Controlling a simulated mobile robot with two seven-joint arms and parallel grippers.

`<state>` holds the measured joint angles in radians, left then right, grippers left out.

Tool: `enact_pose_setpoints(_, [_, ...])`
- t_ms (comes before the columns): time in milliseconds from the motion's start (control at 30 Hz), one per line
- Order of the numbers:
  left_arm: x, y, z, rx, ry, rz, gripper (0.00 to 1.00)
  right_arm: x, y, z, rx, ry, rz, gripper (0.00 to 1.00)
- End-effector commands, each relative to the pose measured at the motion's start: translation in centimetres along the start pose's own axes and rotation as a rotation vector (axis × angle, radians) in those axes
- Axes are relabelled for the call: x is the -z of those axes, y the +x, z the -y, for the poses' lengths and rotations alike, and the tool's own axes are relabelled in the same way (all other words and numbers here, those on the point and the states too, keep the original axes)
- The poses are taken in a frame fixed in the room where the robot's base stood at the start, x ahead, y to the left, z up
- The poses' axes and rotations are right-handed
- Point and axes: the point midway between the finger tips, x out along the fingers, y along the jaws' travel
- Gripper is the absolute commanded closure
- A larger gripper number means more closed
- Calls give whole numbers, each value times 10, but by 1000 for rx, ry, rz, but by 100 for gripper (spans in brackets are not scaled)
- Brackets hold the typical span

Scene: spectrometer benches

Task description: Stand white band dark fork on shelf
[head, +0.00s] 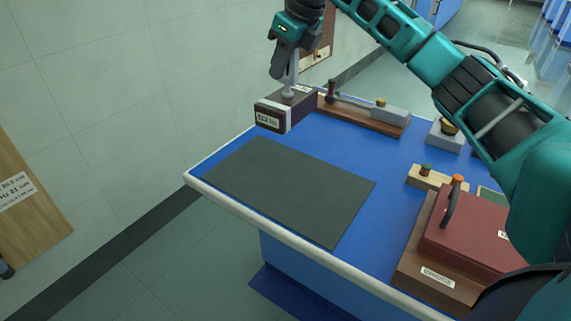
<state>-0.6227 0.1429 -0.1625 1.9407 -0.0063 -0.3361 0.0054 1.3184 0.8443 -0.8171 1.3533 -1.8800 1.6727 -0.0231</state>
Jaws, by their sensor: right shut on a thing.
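My right gripper (287,68) points down, shut on the fork. The fork's grey metal stem (289,88) shows below the fingers, and its upper part is hidden by the gripper. The stem rises from a dark brown box (272,119) with a white label reading "512 Hz" on its end and a pale strip along its side. The box is over the far left part of the blue bench, beyond the dark mat; I cannot tell whether it touches the bench. My left gripper is not in view. I cannot make out a shelf for certain.
A dark mat (290,190) lies bare on the blue bench (384,171). Behind are a wooden-based instrument (362,118) and a grey block (446,137). A red-brown box (470,235) with a handle stands at right. A labelled wooden panel (32,220) is at left.

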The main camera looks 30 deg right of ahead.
Motion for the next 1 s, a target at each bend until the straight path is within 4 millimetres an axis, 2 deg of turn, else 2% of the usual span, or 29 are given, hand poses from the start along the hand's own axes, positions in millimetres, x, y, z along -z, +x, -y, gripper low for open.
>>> enact_pose_setpoints(300, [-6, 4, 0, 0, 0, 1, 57, 34, 79, 0, -2, -2, -4, 100])
enact_pose_setpoints(500, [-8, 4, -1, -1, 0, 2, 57, 50, 118, 0, -2, -3, -2, 100])
enact_pose_setpoints(767, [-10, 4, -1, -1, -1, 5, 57, 57, 136, 0, -1, -4, 0, 100])
enact_pose_setpoints(1000, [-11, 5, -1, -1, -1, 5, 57, 71, 168, -1, -3, -3, -2, 100])
